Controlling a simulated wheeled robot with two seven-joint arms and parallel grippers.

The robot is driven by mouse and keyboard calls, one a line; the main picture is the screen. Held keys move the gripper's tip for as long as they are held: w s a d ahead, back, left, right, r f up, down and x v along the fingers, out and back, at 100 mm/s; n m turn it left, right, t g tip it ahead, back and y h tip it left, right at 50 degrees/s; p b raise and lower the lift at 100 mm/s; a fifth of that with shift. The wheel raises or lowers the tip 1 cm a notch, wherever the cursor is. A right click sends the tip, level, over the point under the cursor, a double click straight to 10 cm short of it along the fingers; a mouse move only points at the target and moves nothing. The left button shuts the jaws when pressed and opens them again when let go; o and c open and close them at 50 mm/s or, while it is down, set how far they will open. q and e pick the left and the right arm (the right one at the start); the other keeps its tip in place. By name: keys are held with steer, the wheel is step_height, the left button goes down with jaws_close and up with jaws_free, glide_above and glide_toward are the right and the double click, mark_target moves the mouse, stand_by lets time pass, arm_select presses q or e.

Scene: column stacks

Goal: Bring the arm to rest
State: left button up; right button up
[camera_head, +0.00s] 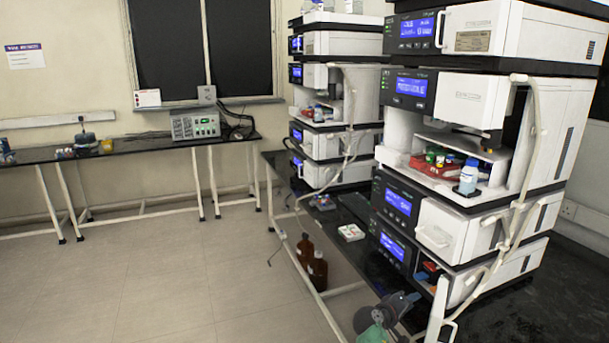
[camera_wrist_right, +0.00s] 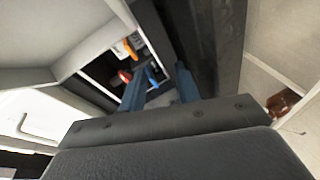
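My right gripper (camera_head: 405,303) shows low in the head view, in front of the lower units of the near column stack (camera_head: 465,230). In the right wrist view its two blue-grey fingers (camera_wrist_right: 161,88) stand apart with a gap between them. I see nothing held in the gap. A small blue item (camera_wrist_right: 152,77) and an orange item (camera_wrist_right: 126,48) show beyond the fingers, inside a dark opening. My left gripper is not in view.
A second stack (camera_head: 325,145) stands farther back on the black bench. The floor at left (camera_head: 180,260) is clear.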

steer(key=s+a+r+m+g+y, duration=0.1)
steer(key=s+a+r+m+y, duration=0.2)
steer(key=s+a+m+y, duration=0.15)
steer(key=s+a+f+g+y, duration=0.1)
steer(key=s+a+f+y, duration=0.1)
steer(key=s, duration=0.8)
steer(key=s+a+f+n+g+y, duration=0.1)
steer(key=s+a+y, duration=0.3)
steer(key=s, duration=0.6)
steer(key=s+a+f+n+g+y, duration=0.1)
steer(key=s+a+f+y, duration=0.2)
steer(key=s+a, duration=0.4)
steer(key=s, duration=0.3)
steer(key=shift+s+f, duration=0.25)
steer(key=s+f+g, duration=0.1)
steer(key=s+f, duration=0.1)
steer(key=s, duration=0.3)
steer(key=s+f+g, duration=0.1)
steer(key=s+f, duration=0.2)
steer(key=s, duration=0.3)
steer(key=s+f+g, duration=0.1)
steer(key=s+f, duration=0.2)
steer(key=s, duration=0.2)
steer(key=shift+s+d+f+n+y, duration=0.1)
steer(key=shift+s+f+n+y, duration=0.15)
steer(key=shift+n, duration=0.1)
steer(key=shift+c, duration=0.2)
steer(key=shift+s+f, duration=0.1)
steer(key=shift+s, duration=0.2)
jaws_close()
